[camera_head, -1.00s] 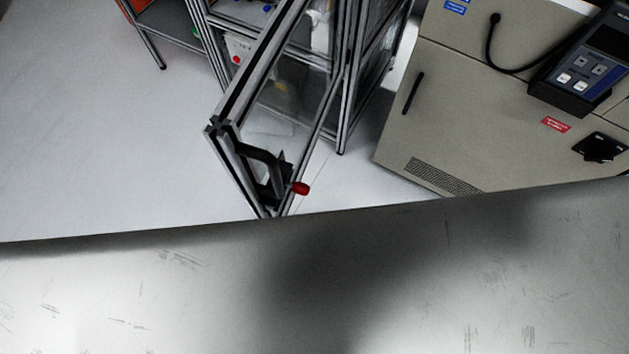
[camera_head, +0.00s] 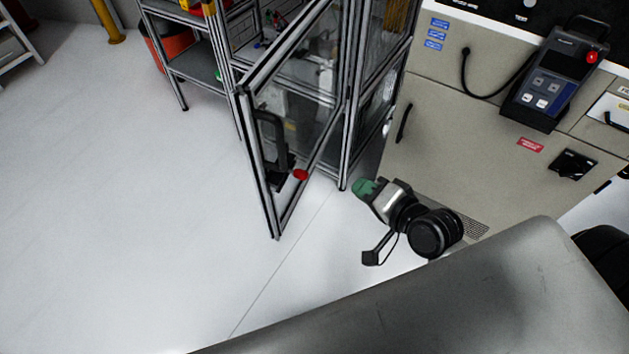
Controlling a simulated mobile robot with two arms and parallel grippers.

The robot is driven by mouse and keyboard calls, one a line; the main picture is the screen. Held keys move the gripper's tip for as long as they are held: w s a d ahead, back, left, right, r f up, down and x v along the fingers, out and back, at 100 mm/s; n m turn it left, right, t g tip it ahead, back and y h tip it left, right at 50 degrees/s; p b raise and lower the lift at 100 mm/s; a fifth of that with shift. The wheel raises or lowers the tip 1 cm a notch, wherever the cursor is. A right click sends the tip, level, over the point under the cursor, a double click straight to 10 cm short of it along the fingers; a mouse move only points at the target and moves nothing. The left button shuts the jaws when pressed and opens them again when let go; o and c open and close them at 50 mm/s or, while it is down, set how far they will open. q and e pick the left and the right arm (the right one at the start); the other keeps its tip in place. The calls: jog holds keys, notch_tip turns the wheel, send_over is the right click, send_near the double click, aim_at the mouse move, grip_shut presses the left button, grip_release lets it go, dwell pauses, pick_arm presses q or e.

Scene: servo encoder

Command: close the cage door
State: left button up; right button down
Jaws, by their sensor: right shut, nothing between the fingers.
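The cage door (camera_head: 247,150) is a metal-profile frame with a clear panel. It stands swung open, out from the cage (camera_head: 347,120) toward me and to the left. My right gripper (camera_head: 364,188), with green fingertips, is low in the middle of the view, right of the door and in front of the beige cabinet. It is shut and empty, and appears apart from the door. My left gripper is not in view.
A beige cabinet (camera_head: 450,120) with a handheld control pendant (camera_head: 545,80) stands right of the cage. A shelf (camera_head: 190,60) with an orange bin (camera_head: 170,45) is behind the door. A yellow post (camera_head: 107,20) is farther back. The floor (camera_head: 130,200) left of the door is clear.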

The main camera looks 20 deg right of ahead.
jog(key=w+a+f+p, duration=0.2)
jog(key=w+a+f, duration=0.2)
jog(key=w, duration=0.5)
jog(key=shift+a+f, duration=0.4)
jog(key=shift+a, duration=0.7)
